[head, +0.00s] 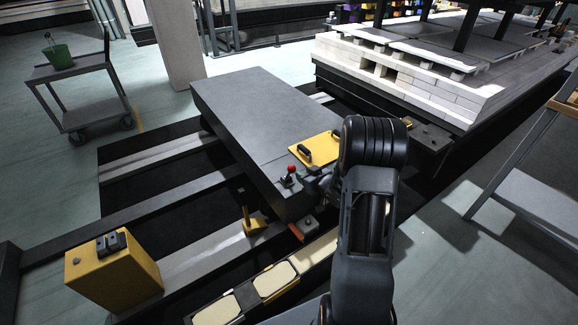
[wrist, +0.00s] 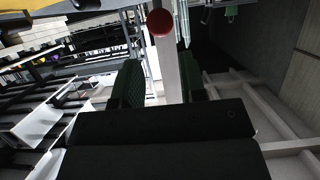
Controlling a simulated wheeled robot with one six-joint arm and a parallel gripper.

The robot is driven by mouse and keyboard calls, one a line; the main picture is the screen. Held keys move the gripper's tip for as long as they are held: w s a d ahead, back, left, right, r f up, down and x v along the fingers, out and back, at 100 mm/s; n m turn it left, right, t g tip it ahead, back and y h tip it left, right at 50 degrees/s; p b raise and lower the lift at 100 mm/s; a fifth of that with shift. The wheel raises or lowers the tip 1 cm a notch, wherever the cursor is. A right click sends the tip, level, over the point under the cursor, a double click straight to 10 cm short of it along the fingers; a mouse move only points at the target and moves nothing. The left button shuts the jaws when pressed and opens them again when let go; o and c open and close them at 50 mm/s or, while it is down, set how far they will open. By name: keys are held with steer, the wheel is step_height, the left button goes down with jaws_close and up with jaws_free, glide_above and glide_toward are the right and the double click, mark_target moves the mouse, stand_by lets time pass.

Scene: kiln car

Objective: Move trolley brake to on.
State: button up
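The grey trolley (head: 240,100) has a lever with a red ball knob (head: 291,169) at its near end, on a small dark base. I take this lever to be the trolley brake; no label is readable. In the wrist view the red knob (wrist: 160,22) shows at the top centre, beyond my fingertips. My gripper (wrist: 160,82) is open, its two green-padded fingers apart with nothing held between them. In the head view my gripper is mostly hidden by my arm, just right of the lever. The lever's lower part is unclear.
A yellow plate with black handles (head: 318,149) lies on the trolley close to the lever. A yellow post (head: 253,224) stands by the rails, and a yellow box (head: 112,272) at lower left. The kiln car with pale bricks (head: 420,75) is behind right.

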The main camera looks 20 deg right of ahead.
mark_target(292, 166)
steer(key=shift+b+x, duration=1.5)
steer(key=shift+x, duration=2.6)
steer(key=shift+a, duration=0.1)
steer(key=c, duration=0.5)
steer(key=shift+o, duration=0.2)
steer(key=shift+w+r, duration=0.3)
steer(key=w+a, duration=0.1)
steer(key=w, duration=0.6)
steer(key=shift+a+p, duration=0.25)
steer(key=shift+p, duration=0.15)
steer(key=o, duration=0.8)
steer(key=shift+f, duration=0.1)
steer(key=shift+c, duration=0.2)
steer(key=shift+p+v, duration=1.1)
steer(key=shift+v, duration=1.7)
steer(key=shift+s+d, duration=0.15)
steer(key=shift+s, duration=0.1)
